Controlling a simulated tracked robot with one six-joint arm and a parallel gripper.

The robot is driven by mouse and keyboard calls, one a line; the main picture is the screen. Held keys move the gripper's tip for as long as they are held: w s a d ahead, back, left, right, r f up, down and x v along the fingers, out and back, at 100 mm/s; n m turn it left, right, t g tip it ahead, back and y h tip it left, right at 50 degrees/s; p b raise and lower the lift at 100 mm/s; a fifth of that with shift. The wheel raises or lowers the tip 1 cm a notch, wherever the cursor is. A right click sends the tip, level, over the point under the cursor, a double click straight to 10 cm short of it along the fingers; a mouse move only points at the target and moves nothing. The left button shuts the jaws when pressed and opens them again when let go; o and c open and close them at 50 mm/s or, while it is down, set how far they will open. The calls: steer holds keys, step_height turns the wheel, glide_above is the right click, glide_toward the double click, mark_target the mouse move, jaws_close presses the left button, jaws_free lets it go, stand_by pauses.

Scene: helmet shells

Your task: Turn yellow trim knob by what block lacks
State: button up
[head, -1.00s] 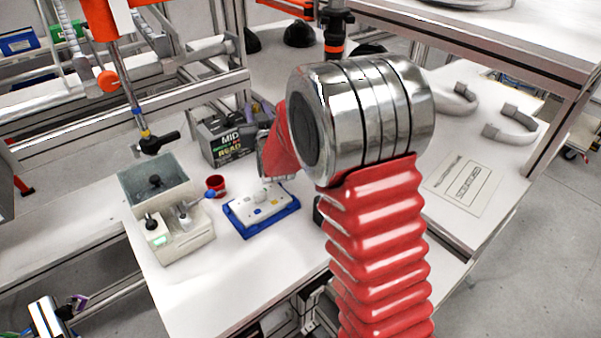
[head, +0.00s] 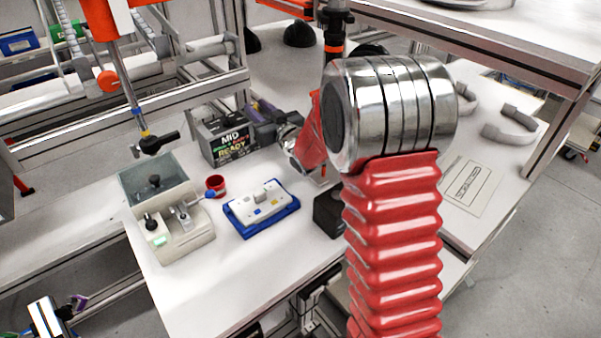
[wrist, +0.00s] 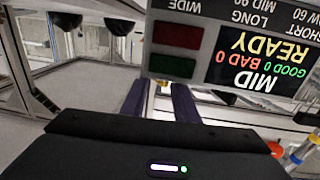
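My gripper (wrist: 160,95) shows two purple fingers standing apart in the wrist view, just beside the upside-down display. A small yellow part (wrist: 163,85) shows between the fingertips; I cannot tell whether it is the yellow trim knob or whether the fingers touch it. In the head view my gripper (head: 264,113) is partly hidden behind the display's right end. A white block (head: 260,204) with a raised grey-white knob and a small blue mark lies in a blue tray (head: 249,234). No gripper is at the block.
The black display (head: 228,138) reads MID, READY, GOOD 0, BAD 0 in the wrist view (wrist: 262,60). A grey fixture (head: 180,240) with levers, a red cup (head: 215,185) and a dark box (head: 329,212) stand on the white table. The front table area is clear.

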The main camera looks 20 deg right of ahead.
steer(key=shift+d+n+y, duration=0.1)
steer(key=shift+n+y, duration=0.3)
steer(key=shift+y, duration=0.2)
